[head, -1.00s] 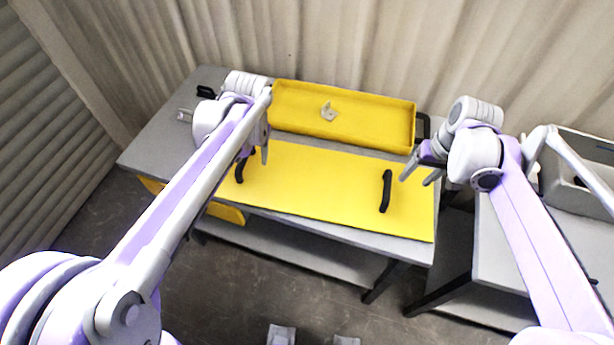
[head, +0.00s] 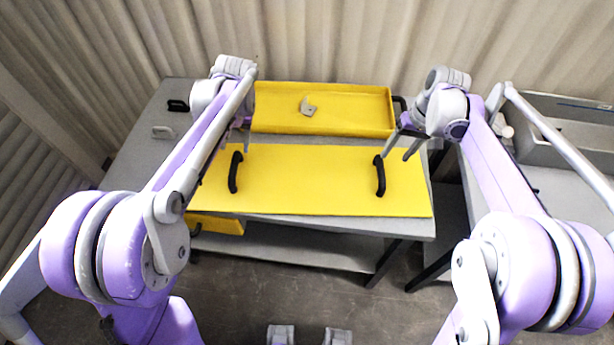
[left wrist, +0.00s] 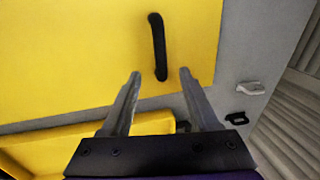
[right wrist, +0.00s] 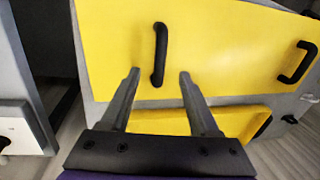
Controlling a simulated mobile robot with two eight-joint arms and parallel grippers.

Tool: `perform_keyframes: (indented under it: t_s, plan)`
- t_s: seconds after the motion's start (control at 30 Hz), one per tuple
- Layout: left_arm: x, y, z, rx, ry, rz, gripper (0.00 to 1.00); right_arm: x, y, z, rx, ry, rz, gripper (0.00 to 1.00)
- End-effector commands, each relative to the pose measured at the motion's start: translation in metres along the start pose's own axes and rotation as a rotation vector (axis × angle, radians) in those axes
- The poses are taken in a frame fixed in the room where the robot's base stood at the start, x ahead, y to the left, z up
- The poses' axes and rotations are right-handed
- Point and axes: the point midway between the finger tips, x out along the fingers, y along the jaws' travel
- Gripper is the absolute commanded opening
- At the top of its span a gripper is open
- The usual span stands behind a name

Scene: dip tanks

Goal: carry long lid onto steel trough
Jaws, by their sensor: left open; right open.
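The long lid (head: 310,180) is a flat yellow panel lying on the grey table, with two upright black handles. My left gripper (head: 236,146) is open just behind the left handle (head: 235,172). In the left wrist view, that handle's near end (left wrist: 158,50) lies at the gap between the fingertips (left wrist: 160,74). My right gripper (head: 397,155) is open, just behind and right of the right handle (head: 380,176). In the right wrist view, this handle (right wrist: 159,55) is ahead of the gap between the fingertips (right wrist: 159,74). A grey trough (head: 552,150), apparently the steel one, stands at right.
A yellow open tray (head: 350,88) holding a small grey bracket (head: 308,106) sits behind the lid. A black handle (head: 178,105) and a pale one (head: 163,132) are on the table's left part. A second table (head: 560,195) stands right, across a gap.

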Motion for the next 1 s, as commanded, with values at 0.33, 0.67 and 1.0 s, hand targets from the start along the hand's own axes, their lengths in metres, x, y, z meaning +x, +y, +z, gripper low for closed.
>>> perform_keyframes:
  t_s: [0.33, 0.67, 1.0]
  plan:
    - [0.048, 0.0, 0.0, -0.001, 0.0, 0.0, 0.61, 0.048, 0.0, -0.001, -0.001, 0.0, 0.0, 0.62]
    - [0.097, 0.0, 0.0, -0.001, 0.0, 0.0, 0.61, 0.097, 0.0, 0.0, -0.001, 0.0, 0.0, 0.62]
    - [0.107, 0.0, 0.0, 0.0, 0.0, 0.0, 0.61, 0.107, 0.0, 0.0, 0.0, 0.001, 0.0, 0.62]
